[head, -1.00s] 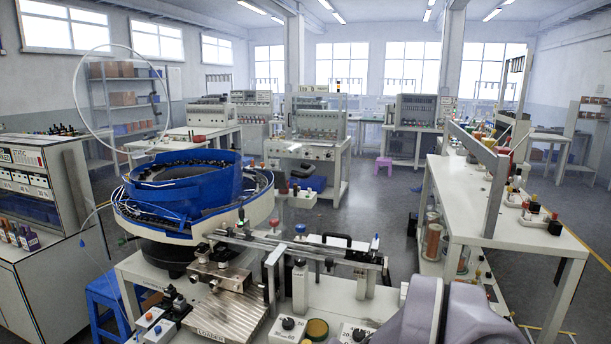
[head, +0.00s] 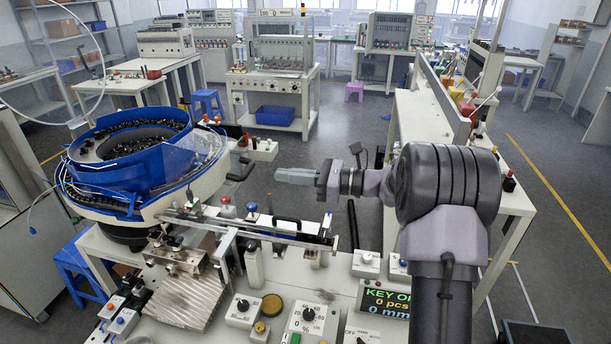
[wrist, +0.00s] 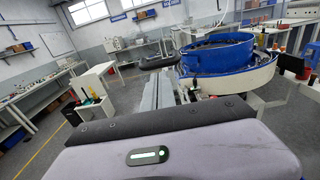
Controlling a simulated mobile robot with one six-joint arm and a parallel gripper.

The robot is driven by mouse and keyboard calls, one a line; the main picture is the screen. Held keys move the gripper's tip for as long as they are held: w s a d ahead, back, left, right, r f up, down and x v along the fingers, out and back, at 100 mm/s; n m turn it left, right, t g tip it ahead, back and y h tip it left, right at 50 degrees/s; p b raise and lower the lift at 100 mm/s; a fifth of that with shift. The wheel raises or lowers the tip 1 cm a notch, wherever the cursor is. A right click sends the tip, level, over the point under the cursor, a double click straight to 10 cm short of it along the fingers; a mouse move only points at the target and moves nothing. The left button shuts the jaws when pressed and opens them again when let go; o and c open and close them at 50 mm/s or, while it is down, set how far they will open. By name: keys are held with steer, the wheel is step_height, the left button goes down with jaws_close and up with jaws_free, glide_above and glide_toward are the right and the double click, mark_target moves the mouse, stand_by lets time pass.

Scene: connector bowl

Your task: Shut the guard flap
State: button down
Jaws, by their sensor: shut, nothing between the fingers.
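A clear panel (head: 207,146), which looks like the guard flap, stands tilted at the right rim of the blue bowl feeder (head: 98,185). Its edges are faint, and I cannot tell its exact angle or hinge. My gripper (head: 278,176) is shut and empty, pointing left in the air to the right of the bowl, apart from the panel. In the wrist view my grey fingers (wrist: 163,90) point toward the bowl (wrist: 218,57), which stands to their right. The panel is not clear in that view.
Knob boxes (head: 308,316) and a lit display (head: 386,300) stand on the front bench. A white table (head: 425,130) is at the right. Open floor lies behind my gripper.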

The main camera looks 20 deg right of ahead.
mark_target(251, 170)
steer(key=x, duration=0.6)
steer(key=shift+r, duration=0.15)
